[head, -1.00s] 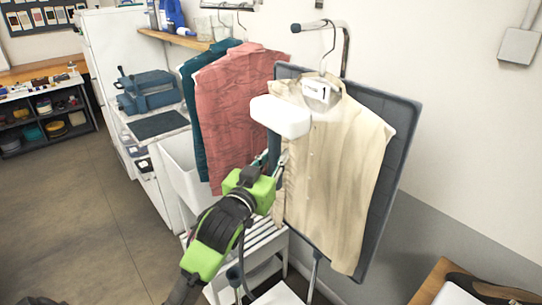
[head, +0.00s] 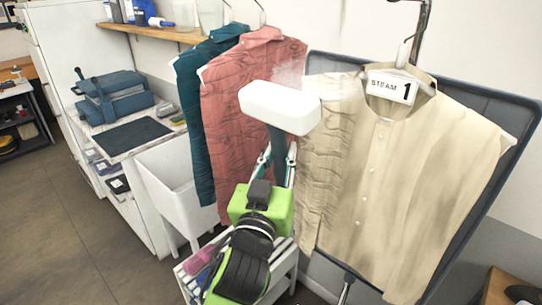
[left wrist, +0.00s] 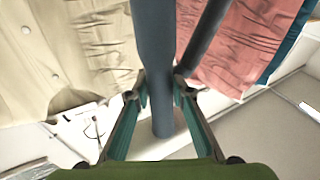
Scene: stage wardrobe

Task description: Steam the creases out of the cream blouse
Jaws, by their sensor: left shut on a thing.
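The cream blouse (head: 400,170) hangs against a dark padded board, with a tag (head: 391,87) reading "STEAM 1" at its collar. Its left part in the head view, the sleeve side, shows many creases; the middle and right look mostly smooth. My left gripper (head: 278,165) is shut on the blue handle of a steamer (head: 280,107). The white steamer head is upright at the blouse's creased left edge, with faint vapour above it. I cannot tell whether it touches the cloth. The left wrist view shows the handle (left wrist: 155,45) between the fingers. My right gripper is not in view.
A creased pink shirt (head: 245,120) and a teal shirt (head: 190,120) hang close to the left of the steamer. A white bin (head: 170,180) and a slatted rack (head: 285,265) stand below. A blue case (head: 115,95) rests on the white counter. Floor at left is clear.

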